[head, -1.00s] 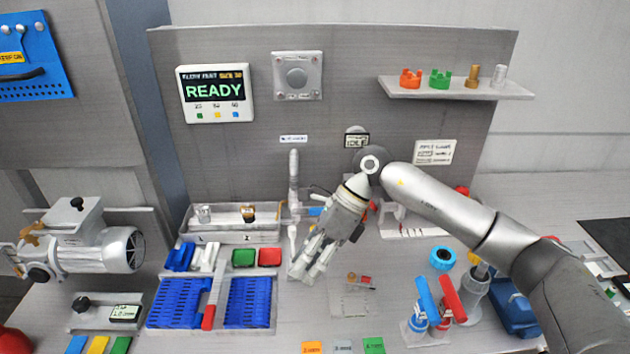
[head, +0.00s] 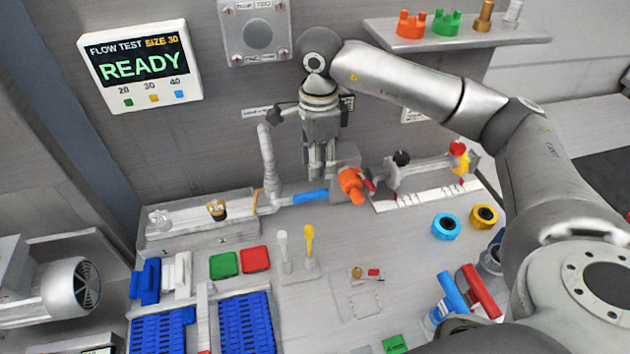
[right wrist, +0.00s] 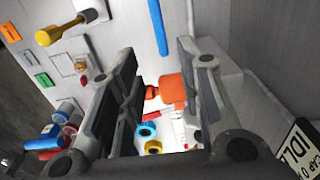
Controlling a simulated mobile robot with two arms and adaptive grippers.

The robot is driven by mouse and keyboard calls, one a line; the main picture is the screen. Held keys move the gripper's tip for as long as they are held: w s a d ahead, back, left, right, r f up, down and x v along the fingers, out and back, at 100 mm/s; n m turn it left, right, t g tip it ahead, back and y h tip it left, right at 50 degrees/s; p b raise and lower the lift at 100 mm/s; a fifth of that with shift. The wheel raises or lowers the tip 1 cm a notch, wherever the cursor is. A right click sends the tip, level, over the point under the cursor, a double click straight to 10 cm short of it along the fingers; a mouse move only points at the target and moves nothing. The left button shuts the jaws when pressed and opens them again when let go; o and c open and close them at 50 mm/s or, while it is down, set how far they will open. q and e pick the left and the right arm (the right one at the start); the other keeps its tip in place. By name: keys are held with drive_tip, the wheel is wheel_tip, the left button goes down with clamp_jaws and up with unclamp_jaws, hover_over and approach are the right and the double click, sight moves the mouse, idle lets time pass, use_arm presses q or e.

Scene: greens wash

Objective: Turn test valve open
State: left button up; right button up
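My right gripper (head: 322,172) hangs at the back panel with its fingers pointing down. In the right wrist view (right wrist: 152,100) its fingers are wide apart with nothing held. An orange fitting (head: 351,184) sits just below and right of the fingertips in the head view; it also shows beyond the fingers in the wrist view (right wrist: 172,88). A blue bar (head: 310,196) lies level along the pipe run beneath the fingers, apart from them; it also shows in the wrist view (right wrist: 157,27). It may be the valve lever; I cannot tell for sure. My left gripper is not in view.
The display (head: 140,66) reads READY, size 30. A grey pipe (head: 269,165) stands left of the gripper. A white rack (head: 425,187) and a black knob (head: 401,158) are to the right. A shelf (head: 460,33) holds several fittings.

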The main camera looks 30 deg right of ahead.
sight(317, 192)
wheel_tip(317, 192, down, 7)
drive_tip(key=shift+w+f+p, duration=0.15)
drive_tip(key=shift+p, duration=0.85)
drive_tip(key=shift+f, duration=0.55)
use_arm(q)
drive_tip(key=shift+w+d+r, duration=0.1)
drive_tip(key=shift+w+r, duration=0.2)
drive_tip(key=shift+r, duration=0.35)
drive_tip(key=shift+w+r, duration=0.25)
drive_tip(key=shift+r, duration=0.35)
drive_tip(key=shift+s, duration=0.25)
use_arm(e)
clamp_jaws()
